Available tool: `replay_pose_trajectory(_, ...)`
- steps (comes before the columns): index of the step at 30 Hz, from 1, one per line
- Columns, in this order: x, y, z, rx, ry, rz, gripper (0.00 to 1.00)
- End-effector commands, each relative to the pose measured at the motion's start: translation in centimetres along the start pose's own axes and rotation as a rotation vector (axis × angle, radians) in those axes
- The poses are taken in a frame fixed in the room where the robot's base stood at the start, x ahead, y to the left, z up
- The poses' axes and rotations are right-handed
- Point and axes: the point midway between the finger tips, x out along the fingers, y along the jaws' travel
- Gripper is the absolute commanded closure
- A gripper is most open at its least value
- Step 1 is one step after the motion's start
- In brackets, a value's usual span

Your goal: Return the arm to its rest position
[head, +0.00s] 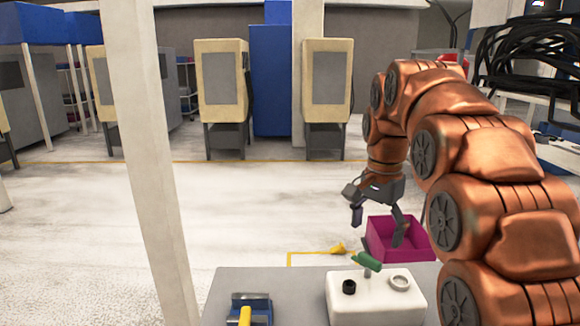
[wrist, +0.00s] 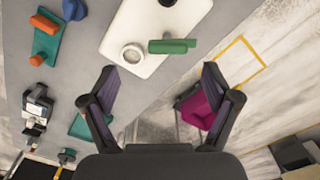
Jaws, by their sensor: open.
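My copper-coloured arm comes in from the right in the head view, bends over and hangs down. My gripper (head: 378,222) is open and empty, above the far side of the grey table (head: 225,285). Its right finger overlaps the magenta bin (head: 418,243) in the picture. In the wrist view my gripper (wrist: 158,72) has its fingers spread wide with nothing between the tips. A white block (head: 372,312) on the table carries a black knob, a pale ring (head: 400,283) and a green handle (head: 366,262); it also shows in the wrist view (wrist: 120,30).
A blue tool with a yellow handle (head: 245,316) lies at the table's front left. A small yellow object (head: 338,248) sits beyond the table's far edge. A pale post (head: 148,150) stands at left. Orange, blue and teal items (wrist: 45,30) lie on the table. Open floor spreads behind.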

Motion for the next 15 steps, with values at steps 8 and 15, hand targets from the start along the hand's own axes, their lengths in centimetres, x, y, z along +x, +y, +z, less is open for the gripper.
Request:
replay_pose_trajectory(8, -0.6, 3.3, 2.8, -0.122, -0.015, 0.015, 0.12)
replay_pose_trajectory(15, -0.1, 7.6, 6.5, -0.277, -0.041, 0.035, 0.12)
